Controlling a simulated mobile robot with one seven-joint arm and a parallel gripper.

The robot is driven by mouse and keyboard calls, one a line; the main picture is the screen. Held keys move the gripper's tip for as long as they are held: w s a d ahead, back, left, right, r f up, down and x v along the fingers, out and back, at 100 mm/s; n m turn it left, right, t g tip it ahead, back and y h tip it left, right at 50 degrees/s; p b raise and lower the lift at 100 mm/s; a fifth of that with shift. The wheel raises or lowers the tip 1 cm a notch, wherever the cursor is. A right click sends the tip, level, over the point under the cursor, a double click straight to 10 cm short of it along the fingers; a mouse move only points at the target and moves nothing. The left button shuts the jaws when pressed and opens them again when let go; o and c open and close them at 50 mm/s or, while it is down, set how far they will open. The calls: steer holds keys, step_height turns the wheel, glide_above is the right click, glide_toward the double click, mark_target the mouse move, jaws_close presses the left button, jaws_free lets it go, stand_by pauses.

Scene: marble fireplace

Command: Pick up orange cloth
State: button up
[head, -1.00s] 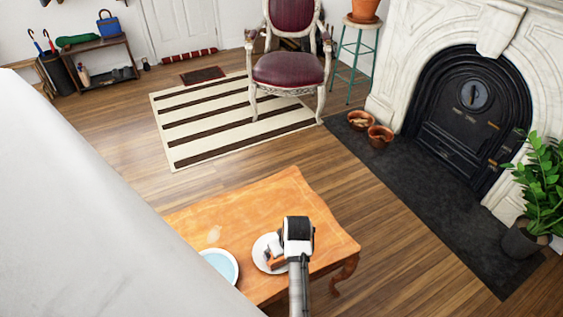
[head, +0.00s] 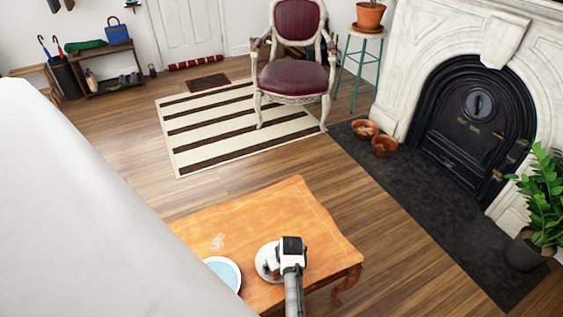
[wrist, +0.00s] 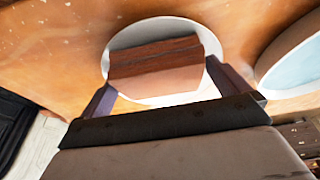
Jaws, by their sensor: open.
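A brown-orange, block-like piece (wrist: 158,70), possibly the orange cloth, lies on a white round plate (wrist: 122,40) in the wrist view. It has a darker reddish-brown upper face and a paler front face. The plate (head: 261,262) also shows on the wooden table (head: 290,210) in the head view, where my gripper largely hides the piece. My gripper (wrist: 160,80) is open, its two fingers to either side of the piece. I cannot tell whether the fingers touch it. In the head view my gripper (head: 274,271) is over the plate.
A white dish with a pale blue inside (head: 225,272) is left of the plate, close by. The far half of the tabletop is clear. A burgundy chair (head: 292,78) stands beyond the table, and a marble fireplace (head: 430,50) is at right.

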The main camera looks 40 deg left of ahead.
steer(key=shift+c, duration=0.3)
steer(key=c, duration=0.7)
steer(key=shift+r, duration=0.1)
step_height(320, 180, up, 20)
steer(key=b, duration=0.2)
steer(key=o, duration=0.4)
steer(key=shift+c, duration=1.2)
